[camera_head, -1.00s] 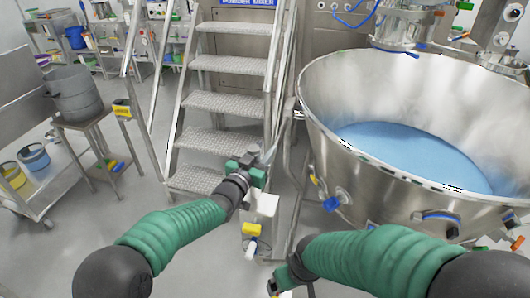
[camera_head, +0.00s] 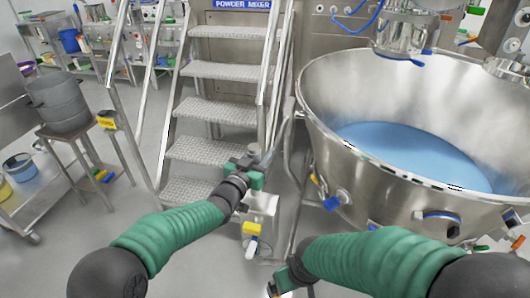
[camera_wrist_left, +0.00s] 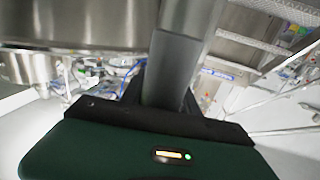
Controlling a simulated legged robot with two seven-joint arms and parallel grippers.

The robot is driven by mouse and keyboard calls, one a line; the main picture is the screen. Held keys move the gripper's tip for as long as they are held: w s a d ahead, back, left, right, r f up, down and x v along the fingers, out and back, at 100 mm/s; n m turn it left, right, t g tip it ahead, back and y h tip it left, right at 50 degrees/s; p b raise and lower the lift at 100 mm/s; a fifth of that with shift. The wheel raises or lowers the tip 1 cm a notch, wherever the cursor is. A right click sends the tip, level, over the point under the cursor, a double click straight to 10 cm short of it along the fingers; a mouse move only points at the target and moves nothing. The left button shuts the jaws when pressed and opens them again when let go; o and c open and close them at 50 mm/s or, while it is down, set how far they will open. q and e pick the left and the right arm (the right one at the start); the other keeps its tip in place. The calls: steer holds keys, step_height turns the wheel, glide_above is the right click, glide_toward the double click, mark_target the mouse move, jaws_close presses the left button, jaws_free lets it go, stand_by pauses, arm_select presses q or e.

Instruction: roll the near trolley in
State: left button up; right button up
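The near trolley appears as a large steel bowl (camera_head: 345,105) with blue contents (camera_head: 410,150), filling the right side of the head view. A steel bar (camera_head: 285,118) runs down from its left rim towards my left gripper (camera_head: 254,160). In the left wrist view a grey bar (camera_wrist_left: 182,50) stands between the dark fingers of this gripper, which look closed on it. My right gripper (camera_head: 288,277) is low at the bottom middle, below the bowl's left side. Its fingers are mostly hidden, so its hold cannot be told. The trolley's wheels are hidden.
Metal steps (camera_head: 215,110) with rails stand ahead, left of the bowl, under a "powder mixer" sign (camera_head: 242,4). A mixer head (camera_head: 405,38) hangs over the bowl's far side. A stool (camera_head: 70,130) with a grey pot (camera_head: 60,103) and a cart (camera_head: 40,200) stand left.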

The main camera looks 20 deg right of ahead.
arm_select(q)
steer(key=o, duration=0.4)
steer(key=shift+w+a, duration=0.3)
steer(key=shift+a, duration=0.1)
steer(key=shift+s+d, duration=0.2)
steer(key=shift+s, duration=0.05)
steer(key=p+v, duration=0.1)
steer(key=v, duration=1.5)
steer(key=shift+s+a, duration=0.15)
steer(key=shift+a, duration=0.2)
